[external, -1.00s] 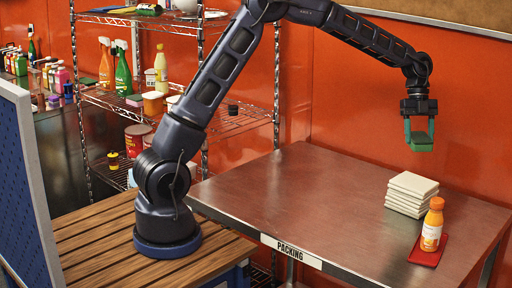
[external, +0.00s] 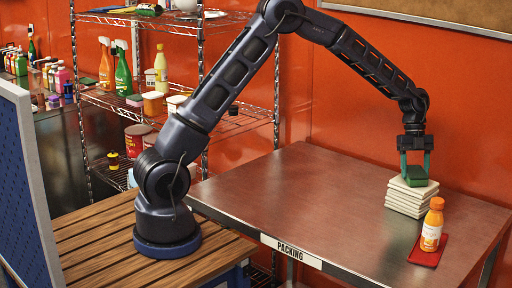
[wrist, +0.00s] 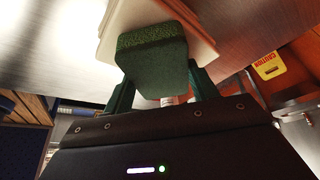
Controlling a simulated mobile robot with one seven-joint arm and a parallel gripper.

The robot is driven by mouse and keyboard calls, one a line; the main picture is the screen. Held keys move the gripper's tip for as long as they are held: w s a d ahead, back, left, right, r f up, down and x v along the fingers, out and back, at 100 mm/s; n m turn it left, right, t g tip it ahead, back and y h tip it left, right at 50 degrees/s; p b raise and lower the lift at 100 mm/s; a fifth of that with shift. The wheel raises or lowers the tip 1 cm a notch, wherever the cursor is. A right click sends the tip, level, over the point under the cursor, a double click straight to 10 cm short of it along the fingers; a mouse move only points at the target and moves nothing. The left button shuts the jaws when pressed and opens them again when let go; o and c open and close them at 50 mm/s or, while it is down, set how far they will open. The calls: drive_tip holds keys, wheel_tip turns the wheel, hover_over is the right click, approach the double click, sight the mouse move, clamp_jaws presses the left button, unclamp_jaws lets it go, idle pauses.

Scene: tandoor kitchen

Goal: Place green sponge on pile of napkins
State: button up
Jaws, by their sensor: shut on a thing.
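The green sponge (external: 416,176) is between the fingers of my gripper (external: 415,170), which is shut on it. The sponge is at the top of the pile of napkins (external: 408,204), a neat white stack on the metal table. In the external view it appears to touch the top napkin, near the stack's back part; a small gap cannot be ruled out. In the wrist view the sponge (wrist: 152,62) sits between the green fingers, with the pale napkins (wrist: 125,15) behind it. The sponge hides part of the stack there.
An orange-capped bottle (external: 432,226) stands on a red tray (external: 428,252) just in front of the napkins, to the right. The metal table (external: 300,205) is clear to the left. A wire shelf (external: 240,121) with bottles and tubs stands behind my arm.

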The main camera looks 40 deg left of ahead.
drive_tip(key=shift+f, duration=0.1)
drive_tip(key=o, duration=0.9)
drive_tip(key=shift+o, duration=0.2)
drive_tip(key=v, duration=1.1)
drive_tip(key=s+a+r+n+t+y, duration=0.1)
drive_tip(key=s+a+r+n, duration=0.2)
drive_tip(key=a+r, duration=0.25)
drive_tip(key=s+a+r+n+t, duration=0.1)
drive_tip(key=s+a+r+n, duration=0.2)
drive_tip(key=a+r, duration=0.3)
drive_tip(key=s+a+r+n+t+y, duration=0.1)
drive_tip(key=s+a+r+n+t, duration=0.1)
drive_tip(key=s+a+n, duration=0.7)
drive_tip(key=s+a+r+n+t+y, duration=0.1)
drive_tip(key=s+a+r+n+t, duration=0.2)
drive_tip(key=s+a, duration=1)
drive_tip(key=s+a+f+n, duration=0.4)
drive_tip(key=s+a+n, duration=0.4)
drive_tip(key=s, duration=0.3)
drive_tip(key=shift+s+a+f+n+t, duration=0.2)
drive_tip(key=shift+s+f+n+t, duration=0.2)
drive_tip(key=shift+n, duration=0.1)
